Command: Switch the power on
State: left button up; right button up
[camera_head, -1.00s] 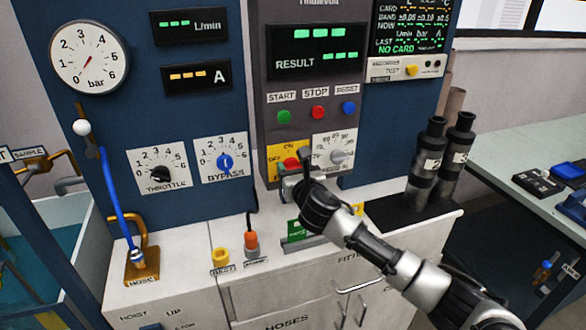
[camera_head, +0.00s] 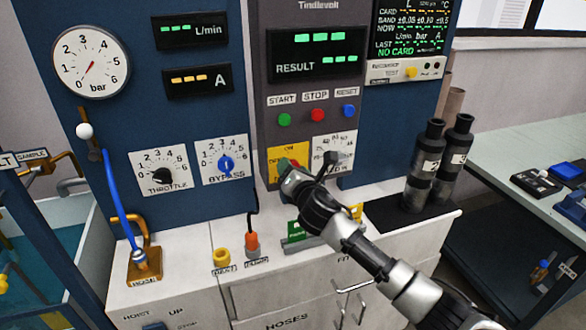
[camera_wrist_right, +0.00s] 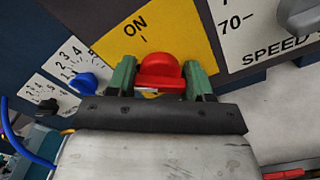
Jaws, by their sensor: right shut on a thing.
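The red power knob (camera_wrist_right: 160,71) is on a yellow plate (camera_wrist_right: 180,35) marked ON in the right wrist view. My right gripper (camera_wrist_right: 161,80) has a green fingertip on each side of the knob and is shut on it. The ON mark with its tick lies beyond the knob, toward the top of that view. In the head view my right gripper (camera_head: 286,168) is at the yellow plate (camera_head: 279,155) and covers most of the knob. I cannot read the knob's exact setting. My left gripper is not in view.
The speed dial (camera_head: 333,158) is just right of my gripper, partly covered. The START button (camera_head: 284,120), STOP button (camera_head: 318,115) and RESET button (camera_head: 348,110) sit above. The bypass dial (camera_head: 226,163) is to the left. Black cylinders (camera_head: 425,165) stand on the right.

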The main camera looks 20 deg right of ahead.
jog(key=m, duration=0.5)
jog(key=shift+m, duration=0.3)
jog(key=m, duration=0.4)
jog(key=shift+m+p, duration=0.3)
jog(key=shift+p, duration=0.05)
jog(key=o, duration=0.9)
jog(key=shift+o, duration=0.2)
jog(key=shift+s, duration=0.15)
jog(key=s+b, duration=0.1)
jog(key=s, duration=0.9)
jog(key=shift+s+d, duration=0.2)
jog(key=shift+s, duration=0.1)
